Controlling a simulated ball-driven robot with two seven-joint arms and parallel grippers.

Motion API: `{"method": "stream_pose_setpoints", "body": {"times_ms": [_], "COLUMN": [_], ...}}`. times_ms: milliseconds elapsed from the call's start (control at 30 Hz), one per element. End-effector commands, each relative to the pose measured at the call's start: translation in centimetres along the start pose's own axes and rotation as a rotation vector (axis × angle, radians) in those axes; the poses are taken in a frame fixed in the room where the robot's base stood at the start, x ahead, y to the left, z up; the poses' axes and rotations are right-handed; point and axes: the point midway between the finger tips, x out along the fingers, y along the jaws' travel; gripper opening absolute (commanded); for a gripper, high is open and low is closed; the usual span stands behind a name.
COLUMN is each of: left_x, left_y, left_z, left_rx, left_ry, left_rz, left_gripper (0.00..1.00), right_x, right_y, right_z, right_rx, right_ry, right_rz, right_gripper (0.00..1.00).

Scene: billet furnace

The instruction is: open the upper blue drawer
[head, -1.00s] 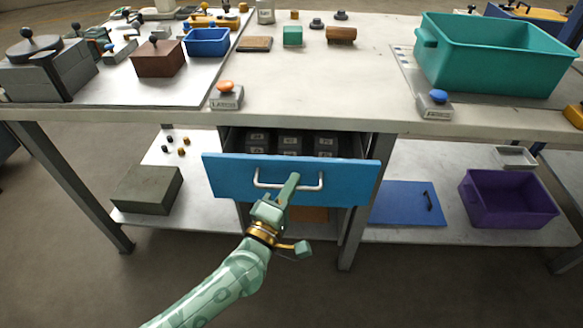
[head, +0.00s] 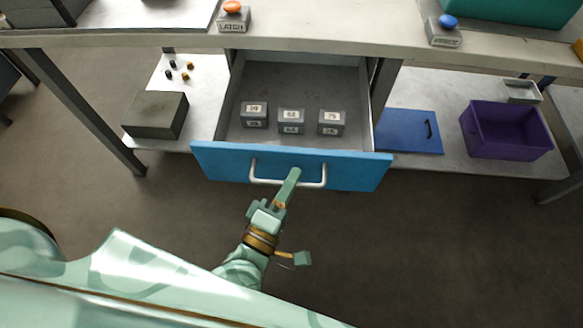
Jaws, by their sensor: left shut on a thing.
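The upper blue drawer (head: 222,161) stands pulled well out from under the worktable, and its grey inside shows. Its silver bar handle (head: 264,181) is on the middle of the front panel. My left gripper (head: 291,179) is shut on the handle, with a finger over the bar right of its middle. Several grey labelled blocks (head: 291,121) stand in a row in the drawer. My right gripper is not in view.
An orange latch button (head: 232,8) and a blue button (head: 446,22) sit on the worktable edge (head: 330,38). The lower shelf holds a dark grey block (head: 156,115), a blue panel (head: 408,130) and a purple bin (head: 508,133). The floor in front is clear.

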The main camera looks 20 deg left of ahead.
Motion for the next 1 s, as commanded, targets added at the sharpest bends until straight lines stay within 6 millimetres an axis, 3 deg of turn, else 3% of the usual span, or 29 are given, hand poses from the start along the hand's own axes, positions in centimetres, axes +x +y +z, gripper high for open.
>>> {"method": "stream_pose_setpoints", "body": {"times_ms": [367,400,433,467,1000], "left_x": [-0.14,-0.14,-0.14,-0.13,-0.55], "left_y": [-0.08,-0.08,-0.08,-0.07,-0.02], "left_z": [0.05,0.05,0.05,0.05,0.03], "left_rx": [0.000,0.000,0.000,0.000,0.001], "left_ry": [0.000,0.000,0.000,0.000,-0.001], "left_rz": [-0.002,-0.002,-0.002,-0.002,-0.001], "left_gripper": [0.00,0.22,0.30,0.32,0.32], "right_x": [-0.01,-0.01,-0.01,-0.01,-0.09], "right_y": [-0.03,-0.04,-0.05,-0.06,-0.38], "right_z": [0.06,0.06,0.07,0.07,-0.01], "right_rx": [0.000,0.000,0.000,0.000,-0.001], "right_ry": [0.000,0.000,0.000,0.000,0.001], "right_rz": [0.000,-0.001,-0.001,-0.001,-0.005], "right_gripper": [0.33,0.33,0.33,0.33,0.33]}}
